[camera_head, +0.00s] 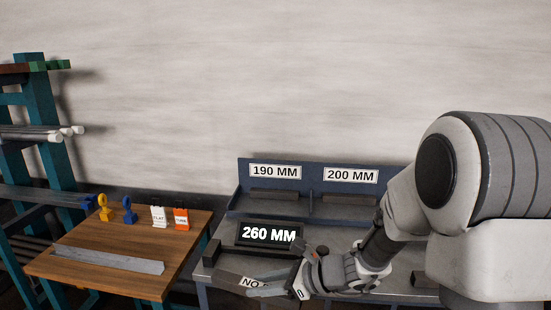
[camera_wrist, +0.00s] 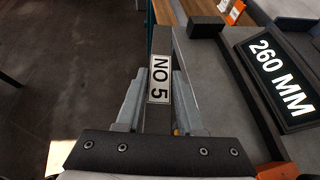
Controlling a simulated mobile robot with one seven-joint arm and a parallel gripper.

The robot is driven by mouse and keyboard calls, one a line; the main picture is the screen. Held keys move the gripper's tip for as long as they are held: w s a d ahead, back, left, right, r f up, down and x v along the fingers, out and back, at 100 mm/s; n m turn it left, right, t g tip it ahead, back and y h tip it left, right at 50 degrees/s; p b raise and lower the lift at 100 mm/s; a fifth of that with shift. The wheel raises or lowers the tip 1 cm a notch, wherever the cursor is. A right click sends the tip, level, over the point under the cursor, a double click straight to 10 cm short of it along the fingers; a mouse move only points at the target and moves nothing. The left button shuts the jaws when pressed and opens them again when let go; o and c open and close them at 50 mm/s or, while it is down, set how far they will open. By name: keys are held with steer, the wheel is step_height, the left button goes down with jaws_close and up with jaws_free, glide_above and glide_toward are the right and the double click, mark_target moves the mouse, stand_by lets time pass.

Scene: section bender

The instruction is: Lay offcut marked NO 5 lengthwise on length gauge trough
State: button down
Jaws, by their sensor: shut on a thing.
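The offcut marked NO 5 (camera_wrist: 163,45) is a grey bar with a white label. My gripper (camera_wrist: 158,88) is shut on it, one finger on each side of the label. In the head view the offcut (camera_head: 229,276) shows at the front left of the grey bench, partly hidden by my gripper (camera_head: 265,290). A dark rail with an end block (camera_wrist: 206,27), which looks like the length gauge trough, runs to the right of the offcut in the wrist view. Its block (camera_head: 211,253) also shows in the head view. A display (camera_head: 268,234) reading 260 MM stands behind it.
Bins marked 190 MM (camera_head: 275,172) and 200 MM (camera_head: 351,176) stand at the bench's back, each with a dark bar. A wooden table (camera_head: 80,283) at left holds a pale bar (camera_head: 108,260) and several small tags. A teal rack (camera_head: 50,170) stands far left.

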steer(key=w+d+r+m+t+h+p, duration=0.2)
steer(key=d+r+m+t+h, duration=0.1)
steer(key=d, duration=0.5)
steer(key=w+d+r+m+t+h+p, duration=0.2)
steer(key=w+d+r+m+t+h, duration=0.1)
steer(key=d+m, duration=0.4)
steer(key=shift+d+r+m+t+h+p, duration=0.3)
steer(key=shift+d+r+t+h, duration=0.4)
steer(key=shift+d+h, duration=0.25)
steer(key=shift+w, duration=0.1)
